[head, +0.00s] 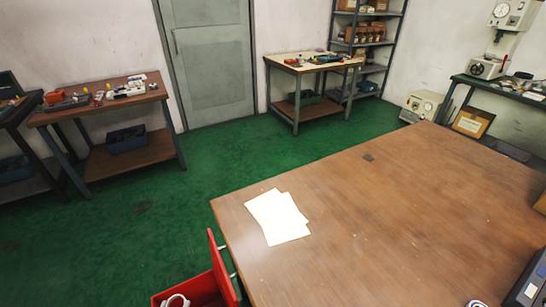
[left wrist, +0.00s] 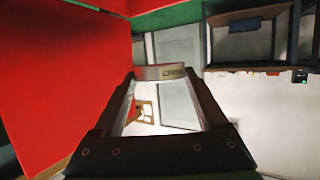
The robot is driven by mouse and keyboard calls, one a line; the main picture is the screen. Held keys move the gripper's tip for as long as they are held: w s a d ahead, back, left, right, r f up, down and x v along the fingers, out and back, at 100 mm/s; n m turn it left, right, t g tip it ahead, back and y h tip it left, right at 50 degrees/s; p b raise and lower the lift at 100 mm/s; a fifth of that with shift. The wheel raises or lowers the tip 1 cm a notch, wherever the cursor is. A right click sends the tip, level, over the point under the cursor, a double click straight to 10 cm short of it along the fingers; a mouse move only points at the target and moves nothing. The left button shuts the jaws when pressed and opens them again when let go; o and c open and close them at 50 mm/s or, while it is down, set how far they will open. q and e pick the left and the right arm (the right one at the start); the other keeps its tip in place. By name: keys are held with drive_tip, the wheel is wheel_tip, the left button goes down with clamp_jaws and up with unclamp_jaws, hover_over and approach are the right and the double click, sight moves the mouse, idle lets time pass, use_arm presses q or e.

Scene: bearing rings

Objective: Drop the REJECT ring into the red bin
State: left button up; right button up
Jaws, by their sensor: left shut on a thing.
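The red bin (head: 222,270) stands at the table's near left edge in the head view, cut off by the bottom of the picture. A whitish round part (head: 176,300) shows inside its opening; I cannot tell whether it is a ring or my gripper. Red walls (left wrist: 55,80) stand close beside the gripper in the left wrist view. My right gripper is not in view.
The wooden table (head: 370,210) is mostly bare, with white papers (head: 277,217) near its left edge. A pale round thing (head: 477,303) and a dark tray-like thing (head: 530,287) lie at the lower right. Workbenches (head: 105,95) stand along the far wall.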

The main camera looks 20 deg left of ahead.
use_arm(q)
drive_tip(key=shift+f, duration=0.2)
wheel_tip(320, 180, down, 6)
drive_tip(key=b, duration=0.5)
drive_tip(key=shift+b, duration=0.3)
drive_tip(key=o, duration=1.5)
drive_tip(key=b+v, duration=0.1)
drive_tip(key=v, duration=1)
drive_tip(key=shift+s+d+r, duration=0.2)
drive_tip(key=shift+s, duration=0.1)
